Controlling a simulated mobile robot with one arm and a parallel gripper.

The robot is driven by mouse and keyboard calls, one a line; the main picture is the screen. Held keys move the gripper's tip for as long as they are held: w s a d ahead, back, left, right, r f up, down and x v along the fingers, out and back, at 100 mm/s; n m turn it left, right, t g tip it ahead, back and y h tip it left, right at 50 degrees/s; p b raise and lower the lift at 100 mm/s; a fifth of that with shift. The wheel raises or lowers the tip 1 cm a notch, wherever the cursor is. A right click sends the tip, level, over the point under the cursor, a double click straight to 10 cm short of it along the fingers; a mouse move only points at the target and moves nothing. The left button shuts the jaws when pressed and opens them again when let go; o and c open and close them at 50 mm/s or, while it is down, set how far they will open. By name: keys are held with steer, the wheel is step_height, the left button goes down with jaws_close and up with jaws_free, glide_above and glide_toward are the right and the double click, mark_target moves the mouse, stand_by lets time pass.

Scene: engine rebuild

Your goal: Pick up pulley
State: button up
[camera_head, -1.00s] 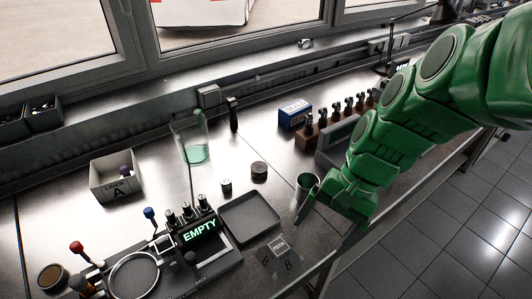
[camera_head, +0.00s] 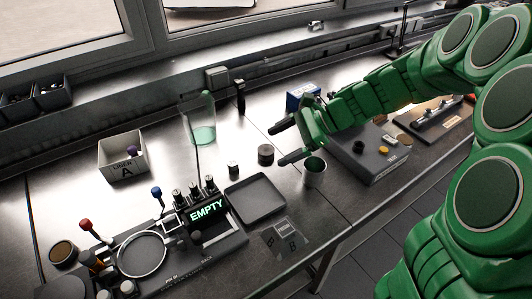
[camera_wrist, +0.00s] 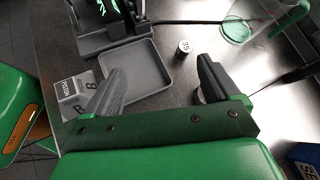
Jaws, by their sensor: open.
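A short, dark, round piece (camera_head: 265,153), which looks like the pulley, stands on the metal bench behind the grey tray. My gripper (camera_head: 279,144) is open and empty above the bench, its fingertips close to this piece in the picture. In the wrist view, my gripper (camera_wrist: 160,72) has its two fingers spread wide over the tray edge and bare bench. The right finger covers most of a round thing there, perhaps the same piece. A small cylinder marked 35 (camera_wrist: 184,46) stands beyond the fingertips; it also shows in the head view (camera_head: 233,167).
The empty grey tray (camera_head: 258,201) lies in front. A clear beaker (camera_head: 199,122), a liner box (camera_head: 123,166), a fixture reading EMPTY (camera_head: 207,211) and a blue box (camera_head: 303,96) stand around.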

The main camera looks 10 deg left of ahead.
mark_target(267, 150)
steer(key=w+a+f+m+t+y, duration=0.1)
steer(key=w+f+m, duration=0.2)
steer(key=w, duration=0.3)
steer(key=w+a+f+m+t+y, duration=0.1)
steer(key=w+f+m+y, duration=0.15)
steer(key=w, duration=0.25)
steer(key=shift+h, duration=0.45)
steer(key=shift+d+f, duration=0.1)
steer(key=shift+f, duration=3.15)
steer(key=shift+x, duration=2.5)
steer(key=c, duration=1.3)
steer(key=shift+r, duration=0.1)
